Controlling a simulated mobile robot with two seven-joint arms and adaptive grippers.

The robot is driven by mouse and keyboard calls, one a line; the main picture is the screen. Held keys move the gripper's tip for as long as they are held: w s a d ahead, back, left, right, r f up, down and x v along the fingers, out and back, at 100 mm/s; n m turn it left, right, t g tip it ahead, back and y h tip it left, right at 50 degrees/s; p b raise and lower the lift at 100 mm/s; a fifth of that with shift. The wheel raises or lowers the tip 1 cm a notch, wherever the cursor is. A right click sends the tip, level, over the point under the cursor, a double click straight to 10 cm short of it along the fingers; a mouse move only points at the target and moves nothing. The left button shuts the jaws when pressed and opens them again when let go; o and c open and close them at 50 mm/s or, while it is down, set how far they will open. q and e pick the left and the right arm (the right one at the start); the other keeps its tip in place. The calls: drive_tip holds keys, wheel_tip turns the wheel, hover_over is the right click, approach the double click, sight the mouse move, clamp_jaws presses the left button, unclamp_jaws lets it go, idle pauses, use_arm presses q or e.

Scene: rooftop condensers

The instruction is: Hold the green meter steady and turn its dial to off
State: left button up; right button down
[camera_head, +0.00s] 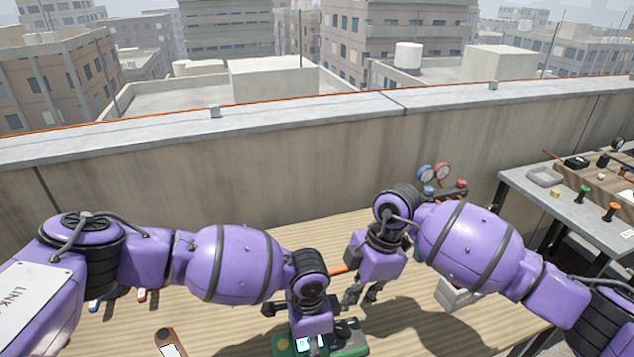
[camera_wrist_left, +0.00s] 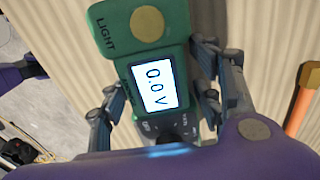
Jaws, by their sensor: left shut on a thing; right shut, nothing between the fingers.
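The green meter (camera_head: 350,344) lies on the wooden table at the bottom of the head view, partly hidden under my left gripper (camera_head: 310,330). In the left wrist view the meter (camera_wrist_left: 115,35) sits between the left fingers (camera_wrist_left: 163,92), which are shut on its sides. Its lit screen (camera_wrist_left: 158,87) reads 0.0 V. The dial (camera_wrist_left: 178,132) shows only in part below the screen, cut off by my purple wrist, so its setting cannot be read. My right gripper (camera_head: 362,294) is shut and empty, beyond and to the right of the meter.
An orange rod (camera_head: 338,271) lies behind my grippers. Red and blue gauges (camera_head: 433,174) stand at the table's back right. A brown device (camera_head: 167,341) lies front left, and a pale box (camera_head: 457,296) sits under my right arm. A side table (camera_head: 565,203) holds a tray and tools.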

use_arm(q)
drive_tip(key=shift+w+a+f, duration=0.1)
drive_tip(key=shift+a, duration=0.2)
drive_tip(key=o, duration=1.7)
use_arm(e)
drive_tip(key=shift+f, duration=0.1)
use_arm(q)
drive_tip(key=shift+o, duration=0.4)
drive_tip(key=o, duration=0.3)
wheel_tip(320, 180, up, 9)
drive_tip(key=p, duration=0.4)
drive_tip(key=shift+w+r, duration=0.1)
drive_tip(key=shift+r, duration=0.1)
drive_tip(key=shift+f, duration=0.15)
use_arm(e)
wheel_tip(320, 180, up, 12)
drive_tip(key=w+t, duration=0.1)
drive_tip(key=w, duration=0.1)
drive_tip(key=shift+f, duration=0.25)
